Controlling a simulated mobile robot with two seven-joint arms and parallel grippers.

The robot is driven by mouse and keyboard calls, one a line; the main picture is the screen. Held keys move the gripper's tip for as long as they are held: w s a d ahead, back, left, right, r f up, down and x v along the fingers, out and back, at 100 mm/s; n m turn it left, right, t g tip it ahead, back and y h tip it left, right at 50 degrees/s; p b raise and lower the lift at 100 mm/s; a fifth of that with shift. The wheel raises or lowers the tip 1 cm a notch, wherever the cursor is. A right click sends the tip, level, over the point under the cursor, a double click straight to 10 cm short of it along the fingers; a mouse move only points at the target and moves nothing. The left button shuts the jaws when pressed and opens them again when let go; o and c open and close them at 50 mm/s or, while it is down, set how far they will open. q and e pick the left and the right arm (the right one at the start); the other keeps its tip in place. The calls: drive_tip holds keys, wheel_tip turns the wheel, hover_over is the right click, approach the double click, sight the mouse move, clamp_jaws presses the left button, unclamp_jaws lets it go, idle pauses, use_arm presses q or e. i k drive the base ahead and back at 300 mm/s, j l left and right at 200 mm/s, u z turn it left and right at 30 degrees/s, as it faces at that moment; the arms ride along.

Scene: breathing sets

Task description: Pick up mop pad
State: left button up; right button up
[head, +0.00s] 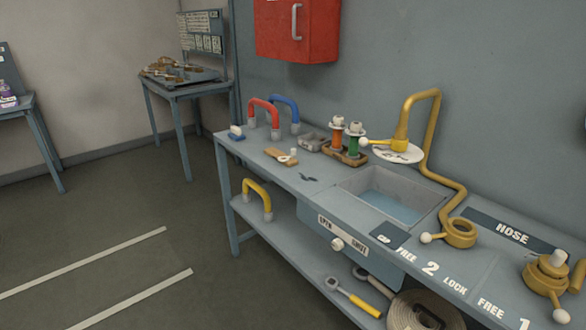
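No object is clearly recognisable as the mop pad. I cannot tell whether either one is the mop pad. Neither of my grippers is in view.
Red (264,112) and blue (286,110) handles stand at the bench's back left. A yellow pipe (436,140) rises behind the sink. A hose coil (425,312) and a wrench (352,296) lie on the lower shelf. The floor at left is clear.

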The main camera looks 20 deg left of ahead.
sight(236, 134)
drive_tip(key=i+j+z, duration=0.1)
drive_tip(key=i+j, duration=0.25)
drive_tip(key=j, duration=0.25)
drive_tip(key=i+j+z, duration=0.15)
drive_tip(key=j, duration=0.2)
drive_tip(key=i+j+z, duration=0.1)
drive_tip(key=i+j, duration=0.25)
drive_tip(key=j, duration=0.3)
drive_tip(key=i+j+z, duration=0.15)
drive_tip(key=j, duration=0.2)
drive_tip(key=i+j+z, duration=0.1)
drive_tip(key=j, duration=0.3)
drive_tip(key=i+j, duration=0.15)
drive_tip(key=j, duration=0.2)
drive_tip(key=i+z, duration=0.05)
